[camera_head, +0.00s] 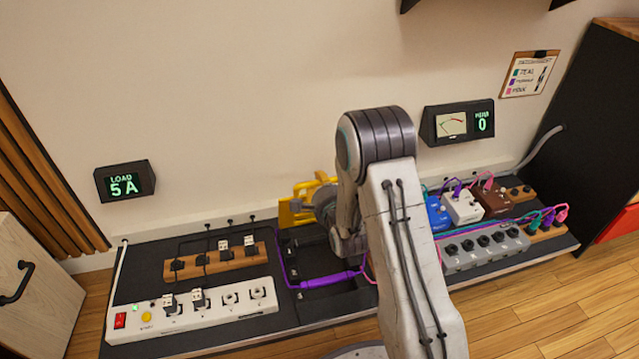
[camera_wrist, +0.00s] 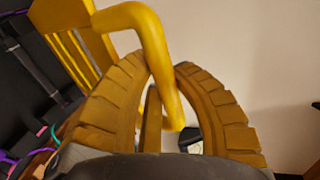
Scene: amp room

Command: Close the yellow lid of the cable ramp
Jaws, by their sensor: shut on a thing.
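The yellow lid (camera_head: 297,207) of the cable ramp stands raised at the back of the dark ramp base (camera_head: 308,262) in the head view. Its slatted panel also shows at the upper left of the wrist view (camera_wrist: 72,42). My gripper (camera_wrist: 165,72) is shut on the lid's yellow bar handle (camera_wrist: 150,35), which passes between the two ribbed fingers. In the head view my arm hides the right part of the lid and most of the gripper. A purple cable (camera_head: 330,280) runs along the front of the ramp base.
A white power strip (camera_head: 215,313) and a wooden socket strip (camera_head: 215,262) lie left of the ramp. Several pedals, including a blue one (camera_head: 437,214), and a grey socket box (camera_head: 484,247) lie right. The wall rises close behind.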

